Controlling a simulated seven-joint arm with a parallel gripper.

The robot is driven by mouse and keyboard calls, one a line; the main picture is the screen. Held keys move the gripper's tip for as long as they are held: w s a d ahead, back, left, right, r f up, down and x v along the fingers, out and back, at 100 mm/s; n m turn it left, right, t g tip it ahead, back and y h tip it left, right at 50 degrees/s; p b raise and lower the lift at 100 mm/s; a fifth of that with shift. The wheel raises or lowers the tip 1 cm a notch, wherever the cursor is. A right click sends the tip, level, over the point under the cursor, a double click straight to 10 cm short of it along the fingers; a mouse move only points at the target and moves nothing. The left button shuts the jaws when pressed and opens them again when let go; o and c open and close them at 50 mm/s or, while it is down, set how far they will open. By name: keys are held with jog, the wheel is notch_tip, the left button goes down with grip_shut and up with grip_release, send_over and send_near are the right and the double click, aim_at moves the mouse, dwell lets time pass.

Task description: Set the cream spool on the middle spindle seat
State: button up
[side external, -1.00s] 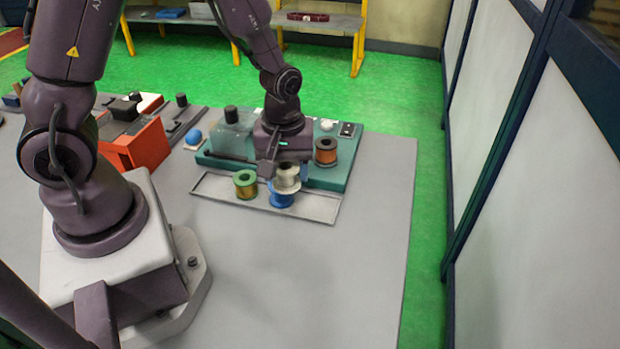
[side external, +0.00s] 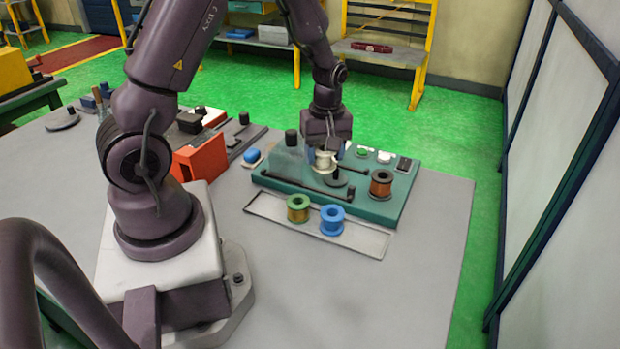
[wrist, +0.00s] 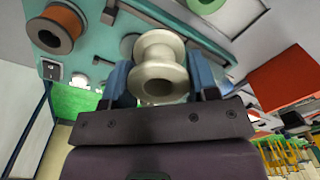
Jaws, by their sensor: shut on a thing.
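The cream spool (side external: 324,161) is between the blue fingers of my gripper (side external: 323,158), over the green base (side external: 380,212). The wrist view shows the cream spool (wrist: 160,68) upright in the grip, with a finger of my gripper (wrist: 162,82) on each side. A dark round seat with a short post (side external: 336,179) shows just below and right of the spool in the side view; it looks like the middle spindle seat. The spool appears apart from it, but its exact height is unclear. A copper spool (side external: 381,184) sits on the base to the right.
A green spool (side external: 298,209) and a blue spool (side external: 332,220) stand in the shallow grey tray (side external: 368,244) before the base. Dark bars (side external: 303,188) lie along the base. A clear block with a black knob (side external: 291,139) stands left of my gripper.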

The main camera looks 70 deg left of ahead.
jog(key=shift+n, duration=0.5)
jog(key=w+a, duration=0.2)
jog(key=w+a+r, duration=0.1)
jog(key=w+a, duration=0.1)
jog(key=shift+w+a, duration=0.15)
jog(key=shift+a, duration=0.1)
jog(key=shift+w+r+t, duration=0.2)
jog(key=shift+w+t, duration=0.05)
jog(key=shift+t, duration=0.05)
jog(key=shift+s+d+f, duration=0.1)
jog(key=shift+f, duration=1.9)
jog(key=shift+f, duration=0.15)
jog(key=shift+f, duration=0.75)
jog(key=shift+f, duration=0.5)
jog(key=shift+f, duration=0.3)
jog(key=shift+f, duration=0.2)
